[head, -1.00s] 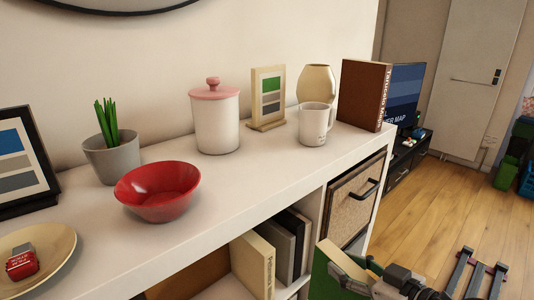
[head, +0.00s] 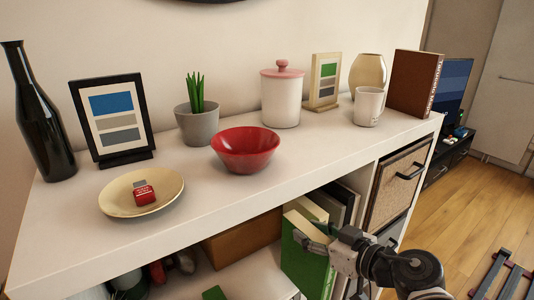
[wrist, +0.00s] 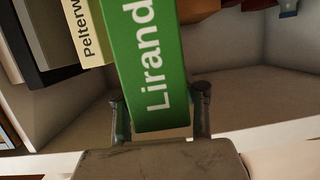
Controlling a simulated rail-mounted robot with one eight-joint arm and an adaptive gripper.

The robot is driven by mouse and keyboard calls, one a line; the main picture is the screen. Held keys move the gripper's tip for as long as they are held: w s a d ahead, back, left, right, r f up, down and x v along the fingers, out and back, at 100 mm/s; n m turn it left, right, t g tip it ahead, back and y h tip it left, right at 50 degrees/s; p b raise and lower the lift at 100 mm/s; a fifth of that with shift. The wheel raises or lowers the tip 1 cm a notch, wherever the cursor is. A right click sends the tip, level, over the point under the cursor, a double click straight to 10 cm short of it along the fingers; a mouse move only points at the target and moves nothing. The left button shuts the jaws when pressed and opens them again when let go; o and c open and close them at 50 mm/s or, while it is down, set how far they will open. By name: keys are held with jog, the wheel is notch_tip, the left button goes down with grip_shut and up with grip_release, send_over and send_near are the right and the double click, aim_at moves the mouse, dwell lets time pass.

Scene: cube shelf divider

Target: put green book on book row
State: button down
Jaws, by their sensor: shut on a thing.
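The green book (head: 304,262) stands at the mouth of the open shelf compartment, close to the left end of the book row. It also fills the middle of the wrist view (wrist: 152,60), with "Lirand" on its spine. My gripper (head: 318,238) is shut on the book's spine side; in the wrist view a finger lies on each side of it (wrist: 160,112). The book row, with a cream "Pelterw..." book (wrist: 88,32) and darker books (wrist: 48,40), stands beside the green book in the wrist view. The far side of the green book is hidden.
On the shelf top (head: 180,225) stand a red bowl (head: 246,152), a plate (head: 120,200), a lidded jar, a mug and a brown book. A brown box (head: 240,240) sits left in the compartment. A woven drawer (head: 398,188) is to the right.

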jog(key=b+x, duration=0.2)
jog(key=x, duration=0.9)
dwell(0.5)
jog(key=shift+w+f+b, duration=0.1)
jog(key=shift+f+b, duration=0.15)
jog(key=shift+b, duration=0.15)
jog(key=c, duration=1.3)
grip_release()
jog(key=p+v, duration=0.3)
jog(key=v, duration=0.9)
jog(key=shift+a+r, duration=0.1)
jog(key=shift+r, duration=0.05)
